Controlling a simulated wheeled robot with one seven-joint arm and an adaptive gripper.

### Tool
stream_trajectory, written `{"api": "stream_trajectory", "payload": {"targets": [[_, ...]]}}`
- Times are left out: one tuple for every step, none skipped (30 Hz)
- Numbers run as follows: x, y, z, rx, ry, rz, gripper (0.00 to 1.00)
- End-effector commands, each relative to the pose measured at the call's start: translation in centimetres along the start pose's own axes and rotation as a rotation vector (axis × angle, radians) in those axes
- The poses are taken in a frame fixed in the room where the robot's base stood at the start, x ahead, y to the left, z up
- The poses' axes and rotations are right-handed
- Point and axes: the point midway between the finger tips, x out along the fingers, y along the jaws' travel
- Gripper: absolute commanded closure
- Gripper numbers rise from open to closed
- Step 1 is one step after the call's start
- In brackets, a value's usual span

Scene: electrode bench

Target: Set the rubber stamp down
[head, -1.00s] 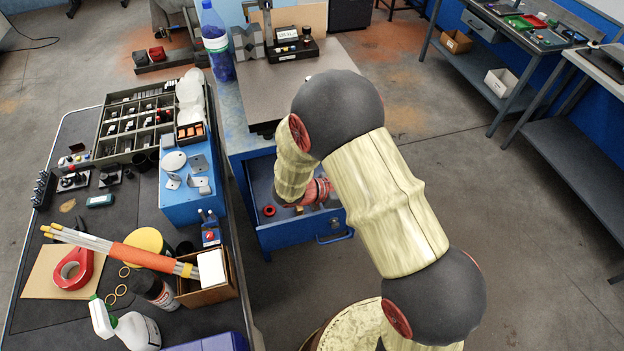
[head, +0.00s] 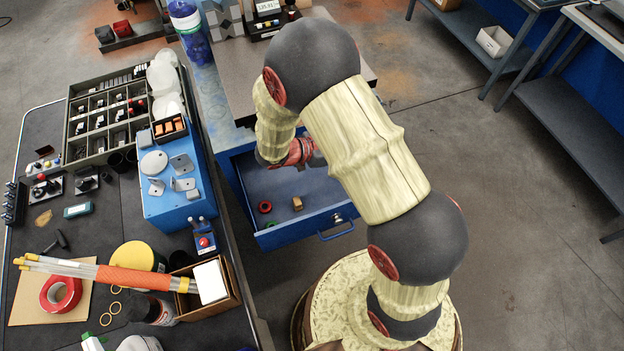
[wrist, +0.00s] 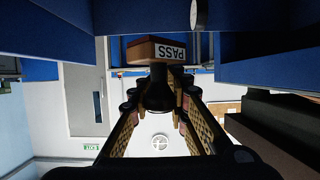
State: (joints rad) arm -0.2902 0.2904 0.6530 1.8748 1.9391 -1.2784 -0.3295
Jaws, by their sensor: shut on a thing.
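The rubber stamp (wrist: 155,50) shows in the wrist view as a brown block with a white PASS label and a dark handle. My gripper (wrist: 159,88) is shut on the dark handle, with the block beyond the fingertips. In the head view my arm's red wrist part (head: 300,152) is over the back of the open blue drawer. The fingers and the stamp are hidden there. I cannot tell whether the stamp touches a surface.
The open drawer (head: 325,213) holds a red ring (head: 264,206), a small brown block (head: 297,203) and a green item (head: 268,224). A grey bench top (head: 237,90) lies behind it. A cluttered dark table (head: 110,215) stands at the left.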

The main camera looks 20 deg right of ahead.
Motion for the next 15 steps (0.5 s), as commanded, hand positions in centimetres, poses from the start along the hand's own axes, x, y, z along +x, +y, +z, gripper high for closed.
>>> {"api": "stream_trajectory", "payload": {"targets": [[0.2, -0.1, 0.6, 0.001, 0.000, -0.001, 1.00], [0.3, -0.1, 0.8, 0.001, 0.000, -0.001, 1.00], [0.4, -0.1, 1.1, 0.002, 0.000, -0.001, 1.00], [0.5, -0.1, 1.3, 0.002, 0.000, -0.001, 1.00], [0.7, -0.1, 1.7, 0.002, 0.000, -0.001, 1.00], [0.9, -0.1, 2.2, 0.002, 0.000, -0.001, 1.00], [1.0, -0.1, 2.5, 0.002, 0.000, -0.001, 1.00], [1.1, -0.1, 2.8, 0.002, 0.000, -0.001, 1.00], [1.3, -0.1, 3.1, 0.002, 0.000, -0.001, 1.00], [1.4, -0.1, 3.4, 0.002, 0.000, -0.001, 1.00], [1.4, -0.1, 3.6, 0.003, 0.000, -0.001, 1.00], [1.7, -0.1, 4.2, 0.003, 0.000, -0.001, 1.00], [1.9, -0.1, 4.6, 0.003, 0.000, -0.001, 1.00], [2.0, -0.1, 4.8, 0.003, 0.000, -0.001, 1.00], [2.1, -0.1, 5.0, 0.003, 0.000, -0.001, 1.00]]}}
